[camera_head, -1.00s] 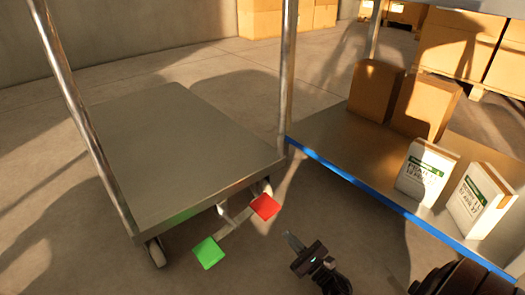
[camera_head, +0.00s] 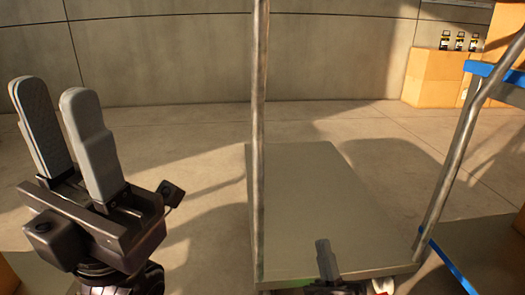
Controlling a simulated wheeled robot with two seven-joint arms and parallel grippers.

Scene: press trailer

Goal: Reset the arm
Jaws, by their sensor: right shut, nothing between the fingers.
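My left gripper (camera_head: 53,88) is large at the left edge, raised with its two grey fingers pointing up. There is a gap between the fingers and nothing is in it. My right gripper (camera_head: 322,243) is small at the bottom, in front of the near edge of the trailer's grey platform (camera_head: 325,205). Its fingers are together and hold nothing.
A metal pole (camera_head: 259,130) stands along the platform's left side, and another slanted pole (camera_head: 450,150) stands at the right. A blue-edged shelf (camera_head: 495,75) is at the far right. Cardboard boxes (camera_head: 432,78) with small bottles stand by the wall. The floor beyond the platform is clear.

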